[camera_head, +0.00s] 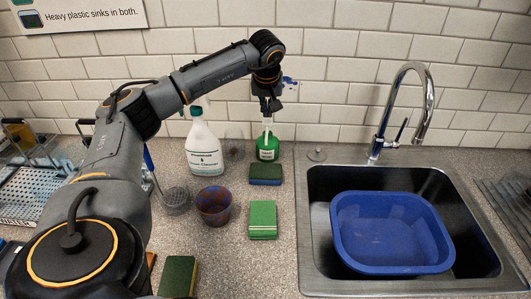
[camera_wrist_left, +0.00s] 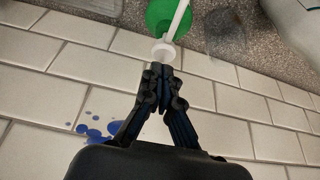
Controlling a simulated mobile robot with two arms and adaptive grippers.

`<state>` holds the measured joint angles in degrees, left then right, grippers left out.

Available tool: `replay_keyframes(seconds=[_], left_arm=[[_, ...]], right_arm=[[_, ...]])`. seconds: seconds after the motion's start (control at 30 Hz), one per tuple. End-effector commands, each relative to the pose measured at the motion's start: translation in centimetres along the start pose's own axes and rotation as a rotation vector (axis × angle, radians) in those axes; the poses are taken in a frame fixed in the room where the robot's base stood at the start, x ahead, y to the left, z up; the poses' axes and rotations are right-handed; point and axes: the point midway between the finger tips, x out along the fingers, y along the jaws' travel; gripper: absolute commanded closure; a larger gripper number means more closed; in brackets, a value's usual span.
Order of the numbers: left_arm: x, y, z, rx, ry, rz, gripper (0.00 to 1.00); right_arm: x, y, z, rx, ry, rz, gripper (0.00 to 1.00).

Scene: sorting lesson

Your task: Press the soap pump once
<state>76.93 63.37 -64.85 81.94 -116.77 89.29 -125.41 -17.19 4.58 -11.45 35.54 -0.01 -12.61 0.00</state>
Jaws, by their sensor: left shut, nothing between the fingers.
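The soap pump (camera_head: 267,147) is a small green bottle with a white label and a white pump on top. It stands upright on the counter by the tiled wall, left of the sink. My left gripper (camera_head: 270,108) points down just above the pump head, with its fingers shut and empty. In the left wrist view the shut fingertips (camera_wrist_left: 163,70) appear right at the white pump head (camera_wrist_left: 164,50), with the green bottle (camera_wrist_left: 166,14) beyond. I cannot tell whether they touch. My right gripper is not in view.
A white spray bottle (camera_head: 204,146) stands left of the pump. A blue-and-green sponge (camera_head: 265,174), a green sponge (camera_head: 262,219) and a dark cup (camera_head: 214,205) are in front. A blue basin (camera_head: 390,232) sits in the sink under the tap (camera_head: 424,88).

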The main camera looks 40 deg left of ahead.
Motion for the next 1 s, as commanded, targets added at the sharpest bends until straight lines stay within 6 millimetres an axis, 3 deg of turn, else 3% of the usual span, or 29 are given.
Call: replay_keyframes(seconds=[1.0], left_arm=[[3.1,0.0,1.4,0.002,-0.004,-0.002,1.0]], right_arm=[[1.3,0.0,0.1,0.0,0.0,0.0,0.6]])
